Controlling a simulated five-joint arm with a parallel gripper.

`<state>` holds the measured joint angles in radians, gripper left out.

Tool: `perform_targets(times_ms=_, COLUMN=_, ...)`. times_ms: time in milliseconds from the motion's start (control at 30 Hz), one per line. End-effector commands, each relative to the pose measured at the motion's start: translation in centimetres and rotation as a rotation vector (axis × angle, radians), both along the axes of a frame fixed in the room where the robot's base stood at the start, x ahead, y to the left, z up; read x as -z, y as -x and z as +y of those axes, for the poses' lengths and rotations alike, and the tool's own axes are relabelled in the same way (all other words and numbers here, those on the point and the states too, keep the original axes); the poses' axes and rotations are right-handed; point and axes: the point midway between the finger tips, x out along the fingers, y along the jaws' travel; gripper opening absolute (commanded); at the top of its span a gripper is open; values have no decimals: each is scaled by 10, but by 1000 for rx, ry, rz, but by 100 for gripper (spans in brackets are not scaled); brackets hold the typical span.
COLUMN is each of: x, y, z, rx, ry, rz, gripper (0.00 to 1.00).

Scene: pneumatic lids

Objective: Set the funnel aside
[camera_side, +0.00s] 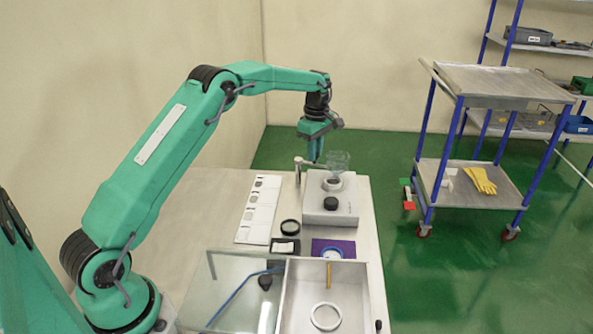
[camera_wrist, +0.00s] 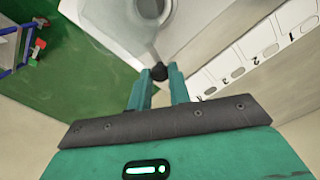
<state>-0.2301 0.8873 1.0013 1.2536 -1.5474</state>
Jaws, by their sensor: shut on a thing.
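The clear funnel (camera_side: 338,160) stands above the pale ring (camera_side: 332,183) on top of the grey box (camera_side: 320,208). A thin metal post with a side arm (camera_side: 299,172) rises at the box's back left corner and reaches towards the funnel. My gripper (camera_side: 316,158) is just left of the funnel. In the wrist view my gripper (camera_wrist: 158,80) is shut on a small dark knob (camera_wrist: 160,71). Whether the knob joins the funnel or the metal arm, I cannot tell.
A black knob (camera_side: 330,203) sits on the box's front. A numbered white sheet (camera_side: 258,208) lies left of the box, with a black ring (camera_side: 290,227) nearby. A metal tray (camera_side: 360,300) and a clear-lidded case (camera_side: 225,290) fill the front. A trolley (camera_side: 495,80) stands off right.

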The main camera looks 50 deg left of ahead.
Motion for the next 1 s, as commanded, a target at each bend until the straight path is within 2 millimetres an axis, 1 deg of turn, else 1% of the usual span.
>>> perform_targets(times_ms=600, x=-1, y=-20, z=21, rx=-568, ry=0, rz=-3, gripper=0)
perform_targets(times_ms=1000, x=-1, y=-25, z=37, rx=-907, ry=0, rz=-3, gripper=0)
